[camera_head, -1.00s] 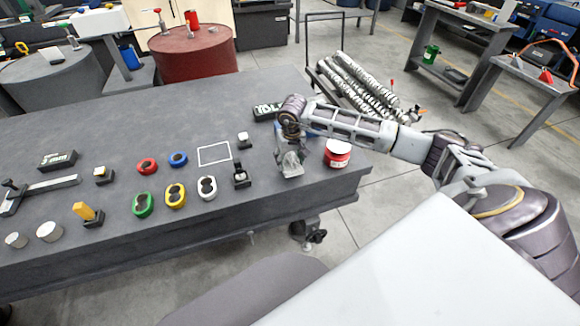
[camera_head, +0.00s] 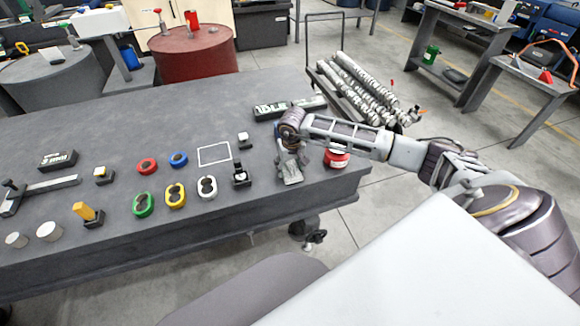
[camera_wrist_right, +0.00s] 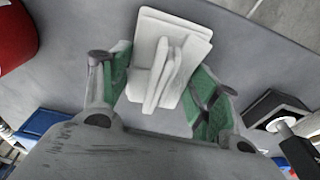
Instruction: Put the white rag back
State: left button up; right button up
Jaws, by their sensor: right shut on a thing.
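The white rag (camera_wrist_right: 170,62) is a folded, pale cloth between the green-padded fingers of my right gripper (camera_wrist_right: 160,85) in the right wrist view. My right gripper is shut on it. In the head view the right gripper (camera_head: 289,166) hangs over the right end of the grey table (camera_head: 240,110), left of the red jar. Whether the rag touches the tabletop is unclear. A white outlined square (camera_head: 214,154) on the table lies to the left of the gripper and is empty. My left gripper is not in view.
The red jar (camera_head: 336,160) stands close right of the gripper, partly behind my arm. A black holder (camera_head: 241,177) and a small white-topped block (camera_head: 244,140) stand to its left. An IDLE sign (camera_head: 275,109) lies behind.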

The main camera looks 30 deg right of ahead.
aim_at(291, 168)
jog(key=shift+f, duration=0.1)
jog(key=o, duration=1)
jog(key=r, duration=0.4)
jog(key=s+r, duration=0.1)
jog(key=r, duration=0.7)
jog(key=shift+s+a, duration=0.3)
